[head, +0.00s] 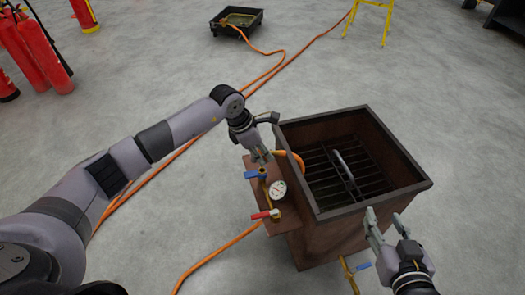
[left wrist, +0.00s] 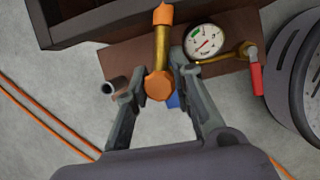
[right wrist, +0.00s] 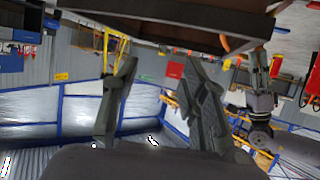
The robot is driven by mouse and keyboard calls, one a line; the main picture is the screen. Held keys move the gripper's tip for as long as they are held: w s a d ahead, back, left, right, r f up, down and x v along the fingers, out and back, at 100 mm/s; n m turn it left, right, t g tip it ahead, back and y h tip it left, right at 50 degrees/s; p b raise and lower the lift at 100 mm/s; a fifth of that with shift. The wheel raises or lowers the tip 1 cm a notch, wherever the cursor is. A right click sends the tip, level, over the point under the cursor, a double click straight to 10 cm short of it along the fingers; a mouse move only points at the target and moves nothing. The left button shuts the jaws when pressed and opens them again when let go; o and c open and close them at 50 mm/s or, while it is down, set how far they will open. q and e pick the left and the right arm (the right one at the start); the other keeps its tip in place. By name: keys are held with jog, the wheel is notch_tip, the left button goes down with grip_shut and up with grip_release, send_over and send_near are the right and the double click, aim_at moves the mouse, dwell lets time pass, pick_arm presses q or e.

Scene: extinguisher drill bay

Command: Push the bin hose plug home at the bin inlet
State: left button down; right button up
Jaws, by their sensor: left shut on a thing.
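My left gripper (head: 262,157) is at the valve panel (head: 285,224) on the bin's left side. In the left wrist view its fingers (left wrist: 156,68) stand either side of a brass piece with orange ends (left wrist: 161,50), which looks like the bin hose plug; it is shut on it. A short orange hose (head: 298,162) runs from there over the rim of the brown bin (head: 345,243). The fingers hide the joint at the inlet, so I cannot tell how deep the plug sits. My right gripper (head: 385,225) is open and empty by the bin's near right corner.
The panel carries a gauge (head: 278,190), a blue-handled valve (head: 256,174) and a red-handled valve (head: 265,214). Orange hoses (head: 225,242) lie on the floor. A black tray (head: 237,20) and red extinguishers (head: 40,55) stand farther back. Open floor lies right of the bin.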

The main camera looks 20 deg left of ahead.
pick_arm(q)
jog(key=shift+f, duration=0.15)
pick_arm(e)
jog(key=shift+w+a+r, duration=0.1)
jog(key=shift+w+r, duration=0.15)
jog(key=shift+r, duration=0.25)
jog(key=shift+w+r+t, duration=0.1)
jog(key=shift+t, duration=0.2)
pick_arm(q)
jog(key=shift+f, duration=0.25)
pick_arm(e)
jog(key=shift+w+a+r+t+y, duration=0.15)
jog(key=shift+r+t, duration=0.1)
jog(key=shift+r, duration=0.15)
jog(key=shift+w+a+r+t+y, duration=0.15)
jog(key=shift+r+t, duration=0.1)
jog(key=shift+r, duration=0.15)
pick_arm(q)
jog(key=shift+f+b, duration=0.1)
jog(key=shift+b, duration=0.2)
jog(key=shift+f+b, duration=0.4)
jog(key=shift+f, duration=0.15)
jog(key=shift+f+b, duration=0.4)
jog(key=shift+f, duration=0.15)
pick_arm(e)
notch_tip(320, 180, up, 7)
jog(key=a+t+y, duration=0.1)
jog(key=t, duration=0.3)
jog(key=shift+w, duration=0.4)
dwell(0.5)
